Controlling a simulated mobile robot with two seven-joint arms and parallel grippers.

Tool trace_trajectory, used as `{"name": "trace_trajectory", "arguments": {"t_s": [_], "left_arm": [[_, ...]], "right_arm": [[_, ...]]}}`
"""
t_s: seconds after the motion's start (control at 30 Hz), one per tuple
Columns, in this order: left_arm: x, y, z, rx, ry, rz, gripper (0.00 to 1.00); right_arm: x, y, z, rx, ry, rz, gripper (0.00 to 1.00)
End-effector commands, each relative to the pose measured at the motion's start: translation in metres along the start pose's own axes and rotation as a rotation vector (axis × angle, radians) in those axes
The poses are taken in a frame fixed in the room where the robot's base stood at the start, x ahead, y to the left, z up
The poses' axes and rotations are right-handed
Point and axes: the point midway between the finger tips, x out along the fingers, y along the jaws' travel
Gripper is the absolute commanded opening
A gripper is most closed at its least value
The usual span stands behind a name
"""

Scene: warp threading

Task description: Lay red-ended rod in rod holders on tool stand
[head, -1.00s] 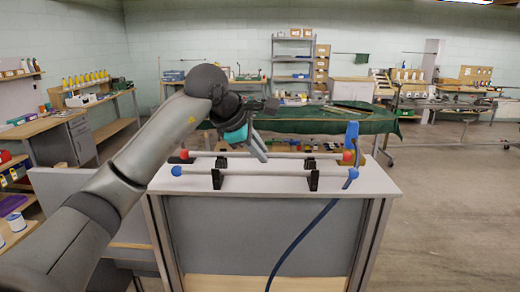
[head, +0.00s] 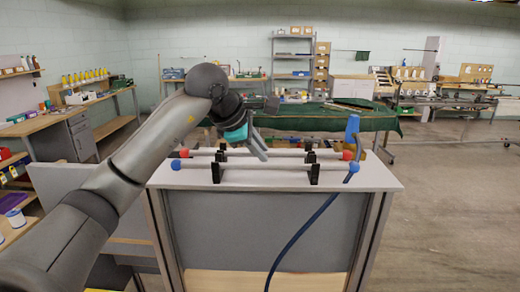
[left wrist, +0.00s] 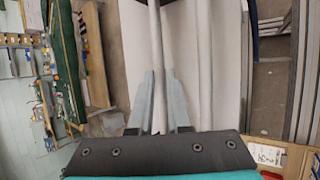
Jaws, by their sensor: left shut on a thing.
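The red-ended rod (head: 290,155) lies level across the back of the tool stand top (head: 375,180), with red ends (head: 184,153) at left and right. My left gripper (head: 262,155) is shut on its middle; the left wrist view shows the rod (left wrist: 156,50) between the fingers (left wrist: 158,95). Black rod holders (head: 310,156) stand at the rod's height behind the front pair; whether it rests in them I cannot tell. A blue-ended rod (head: 270,167) lies in the front black holders (head: 314,174). My right gripper is out of view.
A green-covered table (head: 330,123) is behind. Side benches (head: 50,125) stand at left. The floor at right is clear.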

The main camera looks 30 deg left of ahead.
Motion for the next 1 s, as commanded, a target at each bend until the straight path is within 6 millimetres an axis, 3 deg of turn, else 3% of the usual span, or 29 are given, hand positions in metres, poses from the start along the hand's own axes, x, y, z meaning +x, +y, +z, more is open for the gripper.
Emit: {"name": "trace_trajectory", "arguments": {"t_s": [0.13,0.17,0.47,0.77,1.0], "left_arm": [[0.000,0.000,0.000,0.001,0.001,-0.001,0.00],[0.000,0.000,0.000,0.001,0.001,-0.001,0.18],[0.000,0.000,0.000,0.001,0.001,-0.001,0.51],[-0.002,0.000,0.000,0.001,0.002,-0.002,0.51],[-0.039,0.001,-0.001,0.002,0.002,0.005,0.51]], "right_arm": [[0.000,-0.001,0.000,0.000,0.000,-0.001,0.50],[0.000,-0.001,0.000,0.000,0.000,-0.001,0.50],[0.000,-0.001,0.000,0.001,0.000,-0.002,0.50],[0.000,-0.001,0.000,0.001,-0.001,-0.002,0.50],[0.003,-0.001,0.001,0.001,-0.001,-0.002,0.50]]}}
